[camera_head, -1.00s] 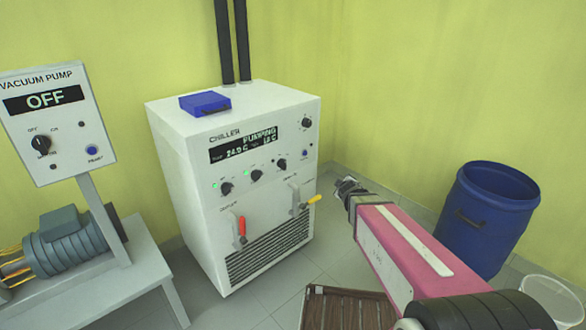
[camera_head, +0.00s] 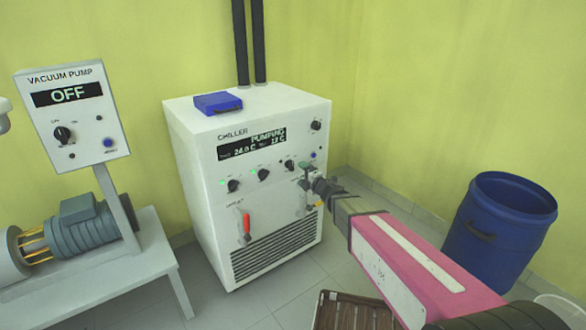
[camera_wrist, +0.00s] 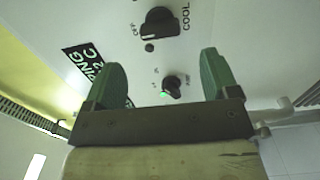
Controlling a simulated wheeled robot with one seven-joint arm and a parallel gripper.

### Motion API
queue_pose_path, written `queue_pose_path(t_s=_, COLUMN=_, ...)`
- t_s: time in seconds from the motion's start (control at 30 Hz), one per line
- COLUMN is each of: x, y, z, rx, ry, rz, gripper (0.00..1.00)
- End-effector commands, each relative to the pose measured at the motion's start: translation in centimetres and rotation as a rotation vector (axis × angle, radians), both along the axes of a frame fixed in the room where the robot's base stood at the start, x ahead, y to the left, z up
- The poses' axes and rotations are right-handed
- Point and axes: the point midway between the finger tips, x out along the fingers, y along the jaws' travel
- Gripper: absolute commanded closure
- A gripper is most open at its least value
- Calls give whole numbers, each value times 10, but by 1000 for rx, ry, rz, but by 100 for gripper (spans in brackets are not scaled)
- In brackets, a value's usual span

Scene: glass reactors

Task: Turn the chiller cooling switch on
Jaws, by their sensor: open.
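The white chiller (camera_head: 270,112) stands in the corner, with its display reading PUMPING. A row of dark knobs crosses its front, and the two on the left have green lamps lit. In the wrist view, a large black knob (camera_wrist: 160,22) is marked OFF and COOL, with a dark, unlit lamp beside it. It seems to be the right knob of the row (camera_head: 290,166). My gripper (camera_head: 307,178) is open in front of the panel's right side. Its green fingers (camera_wrist: 163,75) are apart and empty, and the COOL knob lies beyond the fingertips. Contact is not visible.
A smaller knob (camera_wrist: 172,87) with a green lamp shows between the fingers. A red-handled valve (camera_head: 246,225) is low on the chiller. My arm partly hides a yellow one. The vacuum pump panel (camera_head: 70,120) stands left, a blue barrel (camera_head: 500,230) right.

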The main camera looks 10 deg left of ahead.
Motion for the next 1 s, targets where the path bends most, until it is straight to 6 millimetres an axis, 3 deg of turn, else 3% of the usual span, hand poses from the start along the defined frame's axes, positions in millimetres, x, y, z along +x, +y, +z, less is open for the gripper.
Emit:
queue_pose_path(t_s=0.2, x=30, y=32, z=-1, rx=1, ry=1, rz=0, gripper=19)
queue_pose_path(t_s=0.4, x=47, y=52, z=-1, rx=0, ry=1, rz=-2, gripper=19)
queue_pose_path(t_s=0.77, x=50, y=57, z=0, rx=0, ry=1, rz=-3, gripper=19)
queue_pose_path(t_s=0.9, x=50, y=57, z=0, rx=0, ry=1, rz=-3, gripper=65)
queue_pose_path(t_s=1.0, x=50, y=57, z=0, rx=0, ry=1, rz=-3, gripper=69)
